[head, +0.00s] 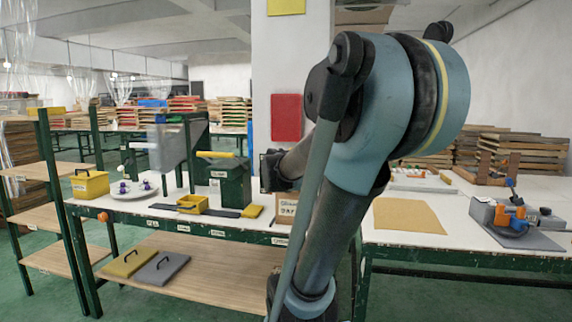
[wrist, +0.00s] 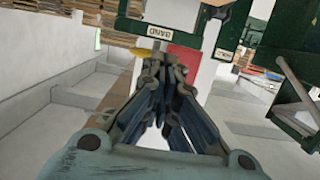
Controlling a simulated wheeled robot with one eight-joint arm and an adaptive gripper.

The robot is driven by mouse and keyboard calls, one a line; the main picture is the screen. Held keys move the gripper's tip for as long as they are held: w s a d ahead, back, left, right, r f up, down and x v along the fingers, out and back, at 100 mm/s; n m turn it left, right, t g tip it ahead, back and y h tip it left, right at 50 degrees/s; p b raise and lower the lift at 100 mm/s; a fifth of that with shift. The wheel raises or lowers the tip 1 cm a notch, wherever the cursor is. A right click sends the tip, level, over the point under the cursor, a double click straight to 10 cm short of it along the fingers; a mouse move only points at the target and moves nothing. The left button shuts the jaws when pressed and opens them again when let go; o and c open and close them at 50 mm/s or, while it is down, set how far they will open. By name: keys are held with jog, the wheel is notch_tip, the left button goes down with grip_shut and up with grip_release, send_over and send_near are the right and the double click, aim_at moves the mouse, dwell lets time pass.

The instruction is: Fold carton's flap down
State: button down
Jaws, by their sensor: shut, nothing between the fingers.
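A small brown carton (head: 287,208) with dark lettering on its front stands on the white table in the head view, partly hidden by my arm. Its top and flap are hidden or too small to make out. My gripper (wrist: 163,62) shows in the wrist view with its dark fingers drawn together and nothing between them. In the head view my arm crosses in front of the table and the gripper's fingertips cannot be made out clearly. I cannot pick out the carton in the wrist view, nor tell how far the fingers are from it.
A green box (head: 231,184) with a yellow handle stands left of the carton. Nearby are a yellow tray (head: 192,203), a white plate (head: 131,190) with purple items and a yellow bin (head: 90,184). A tan sheet (head: 408,215) and a blue-orange tool (head: 512,214) lie on the right.

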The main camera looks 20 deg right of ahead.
jog(key=s+a+f, duration=0.2)
jog(key=s+f, duration=0.2)
jog(key=f, duration=0.5)
jog(key=shift+s+a+f, duration=0.15)
jog(key=shift+f, duration=0.2)
dwell(0.3)
